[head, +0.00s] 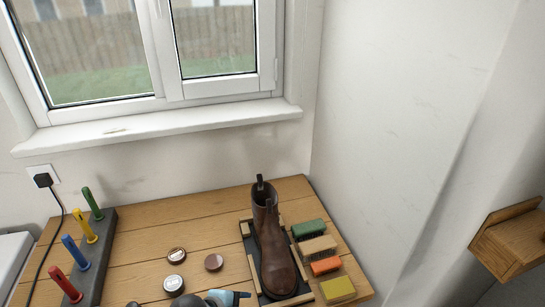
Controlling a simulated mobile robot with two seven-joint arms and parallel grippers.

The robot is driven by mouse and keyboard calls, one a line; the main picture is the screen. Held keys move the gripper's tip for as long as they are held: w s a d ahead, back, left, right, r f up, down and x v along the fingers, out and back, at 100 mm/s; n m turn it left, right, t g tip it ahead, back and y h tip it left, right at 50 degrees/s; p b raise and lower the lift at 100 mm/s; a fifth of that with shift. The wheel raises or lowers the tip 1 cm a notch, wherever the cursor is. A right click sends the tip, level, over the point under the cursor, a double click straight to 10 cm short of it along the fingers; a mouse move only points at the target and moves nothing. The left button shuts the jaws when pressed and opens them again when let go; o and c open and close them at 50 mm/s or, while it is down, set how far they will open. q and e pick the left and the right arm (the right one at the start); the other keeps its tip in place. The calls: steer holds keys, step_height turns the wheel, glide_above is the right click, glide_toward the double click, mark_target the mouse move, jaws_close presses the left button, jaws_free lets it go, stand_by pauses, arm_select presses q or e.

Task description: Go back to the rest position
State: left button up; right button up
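Neither of my grippers can be made out in the head view. A brown leather boot (270,245) stands upright on a dark mat with a wooden frame (253,262) on the wooden table (150,240). At the bottom edge is a partly cut-off blue and white object (228,298) with a dark rounded shape (187,300) beside it. I cannot tell what these are.
Green, tan, orange and yellow blocks (318,246) line the boot's right side. Several small round tins (174,283) lie to its left. A grey rack with coloured pegs (98,250) stands at left. A wooden shelf (510,240) juts out at right. Window and walls lie behind.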

arm_select(q)
steer(key=s+a+f+n+t+y, duration=0.1)
steer(key=s+a+f+n+t, duration=0.2)
steer(key=s+a+n, duration=0.3)
steer(key=s+a+f+n+t+y, duration=0.2)
steer(key=s+a+n, duration=0.4)
steer(key=n, duration=0.5)
steer(key=shift+s+f+t+y+p, duration=0.3)
steer(key=shift+f+t, duration=0.2)
steer(key=shift+f, duration=0.05)
